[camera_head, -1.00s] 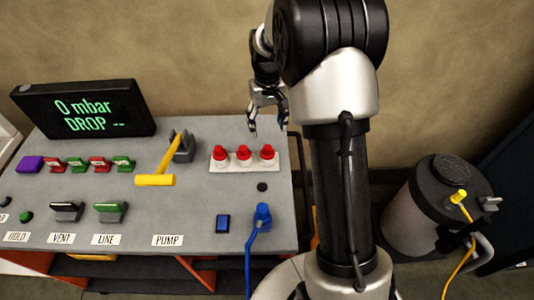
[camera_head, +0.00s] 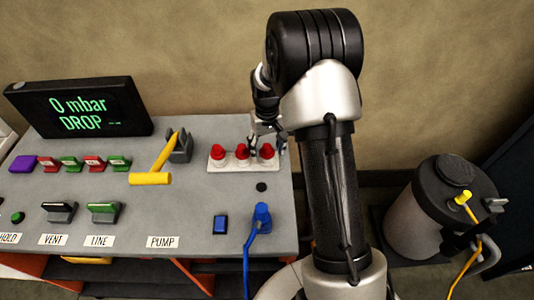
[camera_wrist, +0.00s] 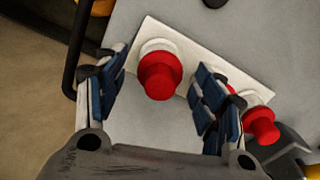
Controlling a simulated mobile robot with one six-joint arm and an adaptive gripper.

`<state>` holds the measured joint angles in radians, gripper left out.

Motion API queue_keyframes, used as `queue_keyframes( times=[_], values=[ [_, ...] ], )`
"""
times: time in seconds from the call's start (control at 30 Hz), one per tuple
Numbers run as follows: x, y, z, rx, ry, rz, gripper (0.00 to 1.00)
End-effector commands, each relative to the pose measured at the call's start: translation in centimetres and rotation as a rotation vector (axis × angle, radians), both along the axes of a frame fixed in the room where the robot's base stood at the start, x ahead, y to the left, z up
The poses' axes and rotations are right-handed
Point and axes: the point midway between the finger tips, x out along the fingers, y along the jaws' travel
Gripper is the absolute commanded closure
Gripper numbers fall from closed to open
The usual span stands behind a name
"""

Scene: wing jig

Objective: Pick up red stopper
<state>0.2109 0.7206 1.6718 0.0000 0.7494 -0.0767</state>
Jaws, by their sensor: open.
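Three red stoppers with white collars stand in a row on a white plate (camera_head: 231,168) on the grey bench. They are the left stopper (camera_head: 217,152), the middle stopper (camera_head: 242,151) and the right stopper (camera_head: 266,152). My gripper (camera_head: 267,142) is open and empty at the right end of the row. In the wrist view, the right stopper (camera_wrist: 160,76) shows between my spread blue-padded fingers (camera_wrist: 160,88), with a gap on each side. The left stopper (camera_wrist: 261,124) shows beyond my right-hand finger, which hides most of the middle one.
A yellow-handled lever (camera_head: 151,178) stands left of the plate.

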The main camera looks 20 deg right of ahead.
Motion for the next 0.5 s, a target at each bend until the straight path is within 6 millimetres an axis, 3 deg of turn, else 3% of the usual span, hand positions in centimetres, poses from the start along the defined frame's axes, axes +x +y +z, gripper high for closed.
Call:
queue_keyframes(
  times=[0.1,0.5],
  values=[
    [0.02,-0.01,0.14,0.000,-0.001,0.000,0.36],
    [0.01,-0.01,0.16,0.000,0.000,0.000,0.63]
  ],
)
